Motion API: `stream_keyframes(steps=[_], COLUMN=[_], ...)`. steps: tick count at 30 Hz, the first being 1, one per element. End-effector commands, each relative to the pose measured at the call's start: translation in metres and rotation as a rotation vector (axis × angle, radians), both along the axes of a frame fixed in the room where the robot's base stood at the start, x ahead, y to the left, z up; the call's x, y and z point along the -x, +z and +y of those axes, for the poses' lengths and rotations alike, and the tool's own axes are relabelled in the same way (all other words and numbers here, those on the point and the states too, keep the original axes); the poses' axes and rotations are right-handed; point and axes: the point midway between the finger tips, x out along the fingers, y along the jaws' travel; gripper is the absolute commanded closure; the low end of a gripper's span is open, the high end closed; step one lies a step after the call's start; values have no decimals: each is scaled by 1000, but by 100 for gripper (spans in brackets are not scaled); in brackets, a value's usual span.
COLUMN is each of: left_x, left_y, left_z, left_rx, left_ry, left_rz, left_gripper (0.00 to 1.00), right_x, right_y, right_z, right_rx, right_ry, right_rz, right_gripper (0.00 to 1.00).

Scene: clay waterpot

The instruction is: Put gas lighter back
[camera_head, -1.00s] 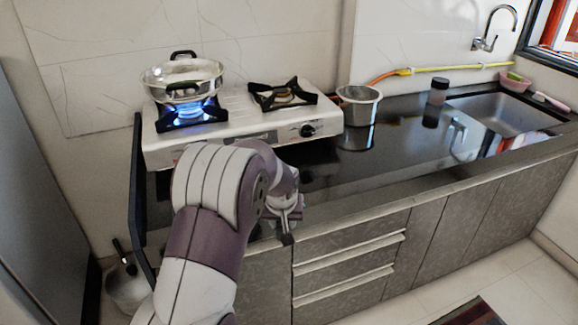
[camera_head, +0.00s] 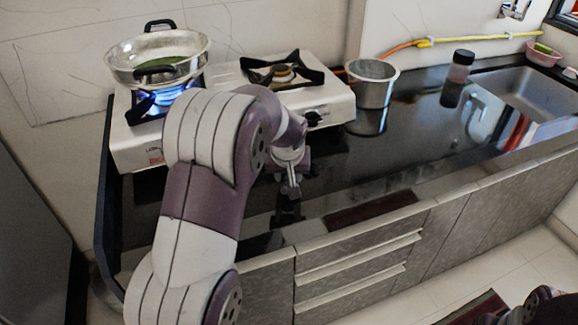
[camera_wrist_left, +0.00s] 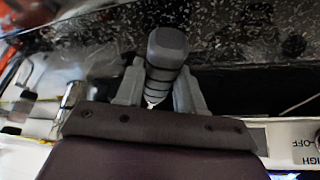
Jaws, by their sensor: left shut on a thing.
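The gas lighter (camera_wrist_left: 166,62), with a grey ribbed grip, lies between the two fingers of my left gripper (camera_wrist_left: 158,82) in the left wrist view. The gripper is shut on it. In the head view my left gripper (camera_head: 289,166) is in front of the white stove, over the black counter near its front edge. Part of the lighter is hidden by the gripper, and its lower end blends with the dark counter. A little of my right arm shows at the bottom right; its gripper is not in view.
A jar (camera_head: 460,66) and the sink (camera_head: 520,90) are farther right. The counter between is clear.

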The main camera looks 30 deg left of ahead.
Motion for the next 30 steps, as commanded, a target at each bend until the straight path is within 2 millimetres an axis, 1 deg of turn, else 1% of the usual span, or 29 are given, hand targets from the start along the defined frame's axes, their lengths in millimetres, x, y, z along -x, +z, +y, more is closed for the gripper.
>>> stream_keyframes(steps=[1, 2, 3, 6, 12, 13, 14, 15, 22, 24, 26, 29, 30], left_x=[3, 4, 5, 5, 5, 5, 5, 5, 5, 5, 5, 13, 17], left_y=[-21, -22, -20, -17, -21, -21, -20, -20, -19, -16, -11, 9, 20], left_z=[-1, -2, -2, -2, -2, -2, -2, -2, -2, -2, -2, -6, -8], left_rx=[1, 1, 1, 1, 1, 1, 1, 1, 1, 1, 0, -1, -1], left_ry=[0, 1, 2, 3, 3, 3, 3, 3, 3, 2, 2, 1, 1], left_rz=[3, 3, 2, 5, 5, 5, 4, 4, 4, 3, 1, -1, -1], left_gripper=[95, 95, 99, 100, 100, 59, 49, 37, 37, 37, 37, 37, 37], right_x=[0, 0, 0, 0, 0, 0, 0, 0, 0, 0, 0, 0, 0], right_y=[-20, -22, -20, -16, -19, -19, -18, -18, -18, -16, -13, -9, -7], right_z=[0, 0, 0, 0, 0, 0, 0, 0, 0, 0, 0, 0, 0], right_rx=[0, 0, 0, 0, 0, 0, 0, 0, 0, 0, 0, 0, 0], right_ry=[0, 0, 0, 0, 0, 0, 0, 0, 0, 0, 0, 0, 0], right_rz=[0, 1, 3, 1, 1, 1, 1, 1, 1, 1, 1, 1, 1], right_gripper=[28, 28, 28, 28, 28, 28, 28, 28, 28, 28, 28, 28, 28])
